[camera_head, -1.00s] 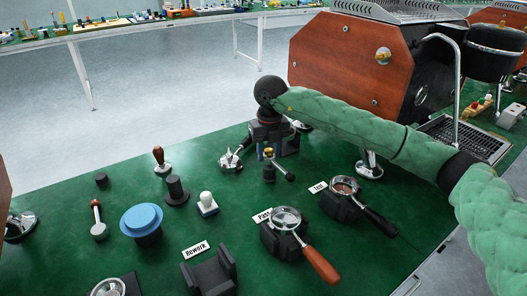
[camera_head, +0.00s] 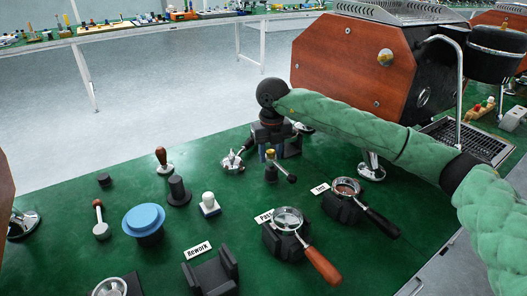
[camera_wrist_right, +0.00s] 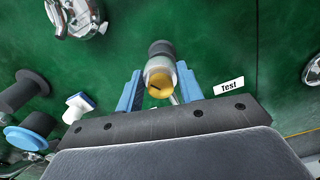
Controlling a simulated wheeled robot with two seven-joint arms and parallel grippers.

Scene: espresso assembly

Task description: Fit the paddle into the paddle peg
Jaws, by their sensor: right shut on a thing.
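The paddle (camera_wrist_right: 160,77), a brass-topped metal piece with a thin lever, is between the two blue fingers of my right gripper (camera_wrist_right: 160,92). In the head view its brass top (camera_head: 270,154) and dark-tipped lever (camera_head: 286,174) show just in front of the gripper. The gripper is shut on it. A short black cylinder, which looks like the paddle peg (camera_wrist_right: 160,47), lies directly in line with the paddle; its dark body also shows below the brass top in the head view (camera_head: 271,174). I cannot tell how deep the paddle sits on it. My left gripper is out of view.
A chrome part (camera_head: 232,163) stands just left of the gripper. Portafilters rest in black holders by the Pass (camera_head: 264,216) and Test (camera_head: 320,188) labels. A blue-topped tool (camera_head: 144,220) and tampers stand to the left. The wood-sided espresso machine (camera_head: 350,62) is behind my arm.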

